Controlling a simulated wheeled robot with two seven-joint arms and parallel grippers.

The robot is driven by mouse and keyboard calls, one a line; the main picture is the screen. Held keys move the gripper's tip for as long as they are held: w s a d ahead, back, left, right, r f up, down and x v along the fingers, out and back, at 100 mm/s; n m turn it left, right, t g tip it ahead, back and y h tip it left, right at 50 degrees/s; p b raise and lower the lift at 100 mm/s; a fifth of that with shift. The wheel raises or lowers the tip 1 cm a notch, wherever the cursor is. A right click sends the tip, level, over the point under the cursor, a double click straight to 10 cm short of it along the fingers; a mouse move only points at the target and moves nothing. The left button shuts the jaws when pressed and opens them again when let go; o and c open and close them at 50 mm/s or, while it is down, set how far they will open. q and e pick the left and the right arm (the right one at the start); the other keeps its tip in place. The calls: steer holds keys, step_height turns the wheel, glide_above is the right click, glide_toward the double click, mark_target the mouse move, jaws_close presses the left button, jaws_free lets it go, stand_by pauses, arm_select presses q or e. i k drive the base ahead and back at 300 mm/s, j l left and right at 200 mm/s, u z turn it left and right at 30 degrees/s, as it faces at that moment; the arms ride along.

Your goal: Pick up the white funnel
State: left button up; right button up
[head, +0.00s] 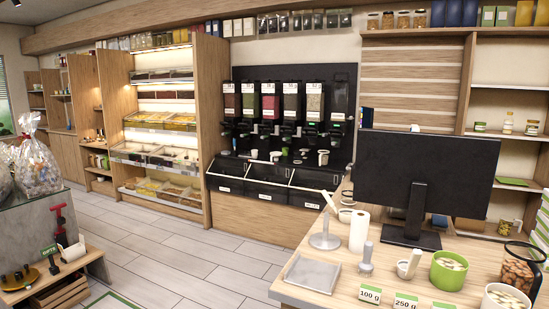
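I cannot surely pick out the white funnel at this size. On the near counter, a pale piece with a narrow stem and wider foot (366,260) stands in front of a white paper roll (359,231). A white scoop-like piece (408,264) is to its right. Neither of my grippers is in view.
The wooden counter (335,290) at right holds a monitor (426,175), a grey scale plate (312,274), a green bowl (449,271) and a jar of nuts (517,270). A display stand (40,225) is at left. The tiled floor (190,260) between is clear.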

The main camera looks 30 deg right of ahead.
mark_target(275, 157)
steer(key=z, duration=1.5)
steer(key=i+j+u, duration=0.25)
steer(key=u, duration=0.15)
steer(key=i+j+u, duration=0.5)
steer(key=u, duration=0.25)
steer(key=i+j+u, duration=0.2)
steer(key=i+u, duration=0.15)
steer(key=i, duration=0.2)
steer(key=i+u, duration=0.4)
steer(key=i, duration=0.2)
steer(key=i+l+z, duration=0.15)
steer(key=i+z, duration=0.5)
steer(key=z, duration=0.15)
steer(key=i+z, duration=0.35)
steer(key=i+j+z, duration=0.2)
steer(key=z, duration=0.2)
steer(key=i+l+z, duration=0.15)
steer(key=i+z, duration=0.2)
steer(key=i, duration=0.55)
steer(key=i+j+z, duration=0.1)
steer(key=i+z, duration=0.25)
steer(key=i, duration=0.5)
steer(key=i+u, duration=0.1)
steer(key=i, duration=0.75)
steer(key=i+l+u, duration=0.1)
steer(key=i, duration=0.75)
